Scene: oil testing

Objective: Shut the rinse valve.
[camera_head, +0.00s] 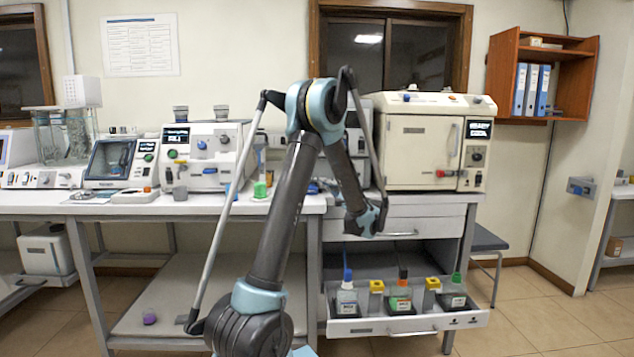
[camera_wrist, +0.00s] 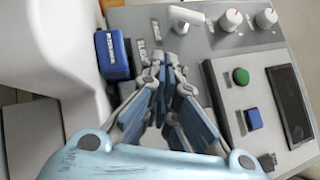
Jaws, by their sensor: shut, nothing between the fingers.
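In the wrist view, my gripper (camera_wrist: 168,72) is shut and empty, its fingertips close together over a grey instrument panel (camera_wrist: 205,45). A white lever-like handle (camera_wrist: 186,16) stands on the panel beyond the fingertips, with small labels beside it. A blue labelled block (camera_wrist: 113,53) is left of the fingers. I cannot read the labels, so I cannot tell for sure which part is the rinse valve. The fingers look apart from both parts. In the head view my arm hides the gripper and most of this panel.
The panel also carries two white knobs (camera_wrist: 231,20), a green button (camera_wrist: 241,76), a blue button (camera_wrist: 254,119) and a dark screen (camera_wrist: 292,102). A white housing (camera_wrist: 55,45) borders the fingers' left side. A cream oven (camera_head: 418,150) stands right; an open drawer (camera_head: 400,327) holds bottles.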

